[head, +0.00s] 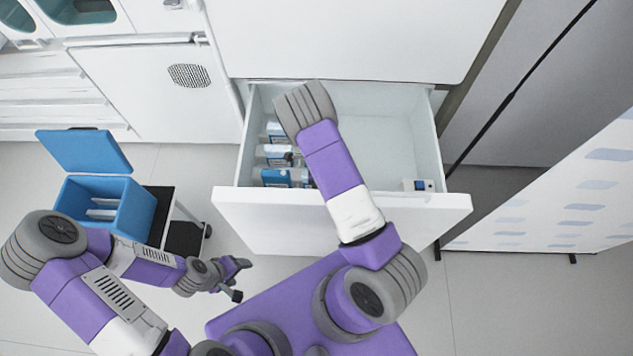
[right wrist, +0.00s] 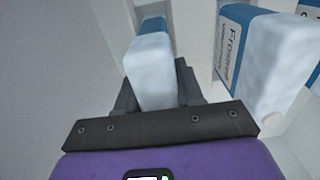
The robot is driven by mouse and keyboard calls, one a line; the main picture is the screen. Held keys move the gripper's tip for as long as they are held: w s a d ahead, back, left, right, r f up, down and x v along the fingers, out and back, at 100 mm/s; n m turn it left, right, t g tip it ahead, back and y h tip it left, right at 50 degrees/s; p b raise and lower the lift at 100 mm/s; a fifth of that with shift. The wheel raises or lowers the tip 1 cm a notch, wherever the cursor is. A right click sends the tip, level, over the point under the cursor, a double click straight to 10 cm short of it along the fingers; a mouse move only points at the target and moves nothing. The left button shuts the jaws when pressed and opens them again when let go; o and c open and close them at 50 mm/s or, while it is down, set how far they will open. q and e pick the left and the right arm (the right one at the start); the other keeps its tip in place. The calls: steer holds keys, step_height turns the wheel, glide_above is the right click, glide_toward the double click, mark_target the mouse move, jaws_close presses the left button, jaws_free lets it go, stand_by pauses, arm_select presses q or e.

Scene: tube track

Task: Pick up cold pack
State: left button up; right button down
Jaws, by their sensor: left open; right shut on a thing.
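Several blue-and-white cold packs (head: 275,177) stand along the left side of the open white drawer (head: 343,210). My right arm reaches down into the drawer, and its gripper is mostly hidden by the arm in the head view. In the right wrist view my right gripper (right wrist: 157,92) is shut on a cold pack (right wrist: 150,65) with a blue top and a frosty white body. Another cold pack (right wrist: 262,65) with printed lettering stands beside it on the right, apart from the fingers. My left gripper (head: 238,281) is open and empty, outside the drawer at lower left.
A blue cooler box (head: 108,207) with its lid (head: 83,151) raised stands on a small dark cart (head: 184,237) at left. A small device (head: 418,185) sits at the drawer's front right. The drawer's right part is otherwise clear. A white patterned screen (head: 560,200) stands at right.

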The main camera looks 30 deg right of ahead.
step_height(320, 180, up, 10)
steer(key=p, duration=0.4)
steer(key=shift+r, duration=0.1)
stand_by(0.6)
